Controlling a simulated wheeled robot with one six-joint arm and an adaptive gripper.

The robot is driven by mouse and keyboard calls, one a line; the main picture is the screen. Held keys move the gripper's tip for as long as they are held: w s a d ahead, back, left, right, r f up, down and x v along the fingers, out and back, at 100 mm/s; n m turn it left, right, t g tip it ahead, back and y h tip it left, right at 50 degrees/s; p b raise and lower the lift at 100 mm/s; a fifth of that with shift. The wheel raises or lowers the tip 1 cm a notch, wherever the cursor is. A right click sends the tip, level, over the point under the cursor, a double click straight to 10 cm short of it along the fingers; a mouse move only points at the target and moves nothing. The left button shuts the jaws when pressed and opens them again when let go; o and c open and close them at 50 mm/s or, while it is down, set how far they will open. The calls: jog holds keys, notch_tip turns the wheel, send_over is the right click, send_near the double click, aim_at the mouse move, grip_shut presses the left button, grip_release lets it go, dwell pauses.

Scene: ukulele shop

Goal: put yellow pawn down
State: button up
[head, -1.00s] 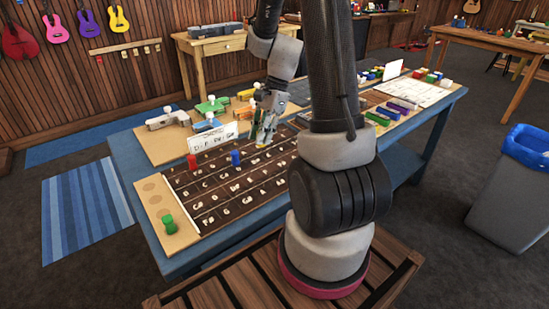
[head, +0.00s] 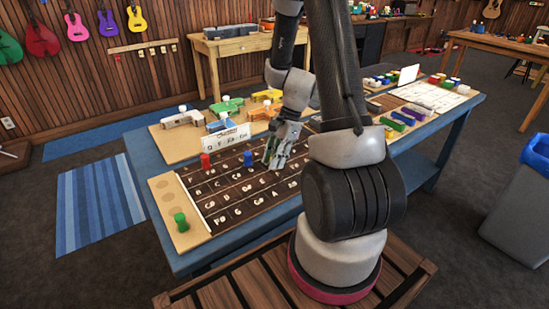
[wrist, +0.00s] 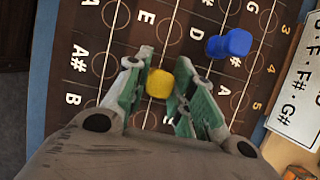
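The yellow pawn (wrist: 159,84) sits between my gripper's fingertips in the wrist view. My gripper (wrist: 162,82) appears shut on it, with a green pad on each side. In the head view my gripper (head: 272,164) is low over the dark lettered fretboard (head: 226,217), right of the blue pawn (head: 248,158). The blue pawn also shows in the wrist view (wrist: 230,44), upper right of the yellow one. Whether the yellow pawn's base touches the board is hidden.
A red pawn (head: 205,161) stands on the board's far left. A green pawn (head: 180,222) is on the light side strip (head: 167,196). A white letter card (head: 225,136) stands behind the board. The near rows look clear.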

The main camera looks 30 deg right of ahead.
jog(key=shift+o, duration=1)
jog(key=shift+r, duration=0.2)
jog(key=v, duration=1.2)
jog(key=s+a+r+n+t+h, duration=0.2)
jog(key=s+a+r+n, duration=0.1)
jog(key=s+r+n, duration=0.4)
jog(key=s+a+r+n+t+h, duration=0.2)
jog(key=s+a+r+n, duration=0.2)
jog(key=s+r+n, duration=0.4)
jog(key=s+n, duration=0.1)
jog(key=n, duration=0.1)
jog(key=shift+s+a+r+n, duration=0.25)
jog(key=shift+a+r+n, duration=0.05)
